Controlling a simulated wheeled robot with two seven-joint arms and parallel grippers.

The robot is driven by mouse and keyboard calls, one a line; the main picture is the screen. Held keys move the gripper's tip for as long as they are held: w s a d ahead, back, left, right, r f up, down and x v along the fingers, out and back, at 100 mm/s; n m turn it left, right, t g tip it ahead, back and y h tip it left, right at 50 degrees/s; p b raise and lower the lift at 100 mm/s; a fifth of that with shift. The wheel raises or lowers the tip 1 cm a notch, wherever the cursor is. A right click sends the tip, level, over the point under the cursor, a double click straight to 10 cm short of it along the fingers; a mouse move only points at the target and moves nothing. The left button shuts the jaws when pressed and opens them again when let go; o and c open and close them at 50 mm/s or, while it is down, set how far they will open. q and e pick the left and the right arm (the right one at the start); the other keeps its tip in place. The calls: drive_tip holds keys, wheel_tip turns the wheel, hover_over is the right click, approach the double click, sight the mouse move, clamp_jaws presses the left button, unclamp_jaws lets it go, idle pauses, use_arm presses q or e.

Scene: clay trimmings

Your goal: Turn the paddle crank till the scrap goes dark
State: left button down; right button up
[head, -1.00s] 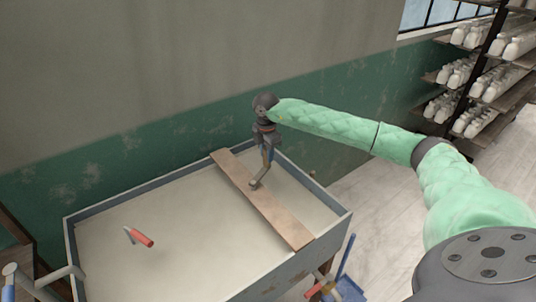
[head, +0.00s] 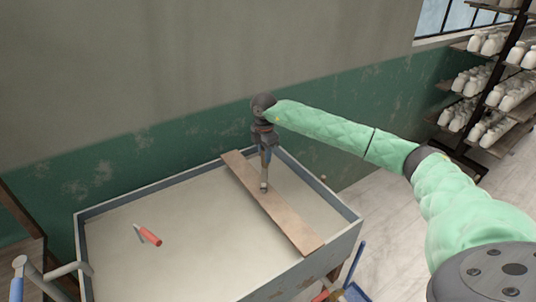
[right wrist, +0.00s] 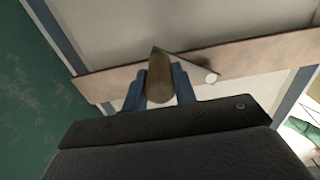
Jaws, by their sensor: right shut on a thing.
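My right gripper (head: 265,152) is shut on the brown wooden handle (right wrist: 160,78) of the paddle crank. In the right wrist view the handle stands between the blue fingers. The grey crank arm (right wrist: 192,70) runs from behind the handle to a pale round pivot on a plank. In the head view the pivot (head: 264,187) is just below the gripper. The plank (head: 284,218) lies across a blue-grey trough (head: 338,238). Pale beige scrap (head: 190,220) fills the trough and looks evenly light. The paddle is hidden. My left gripper is out of view.
A tool with a red handle (head: 150,236) sticks out of the scrap at the left. Grey pipes (head: 68,270) stand at the lower left. Shelves of white bottles (head: 470,115) are at the right. The green and grey wall is close behind the trough.

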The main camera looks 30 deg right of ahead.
drive_tip(key=a, duration=0.1)
drive_tip(key=w+a, duration=0.1)
drive_tip(key=shift+a, duration=0.3)
drive_tip(key=a, duration=0.4)
drive_tip(key=shift+w, duration=0.15)
drive_tip(key=shift+a, duration=0.1)
drive_tip(key=a, duration=0.1)
drive_tip(key=s+a, duration=0.1)
drive_tip(key=a, duration=0.1)
drive_tip(key=shift+s+a, duration=0.2)
drive_tip(key=shift+a, duration=0.05)
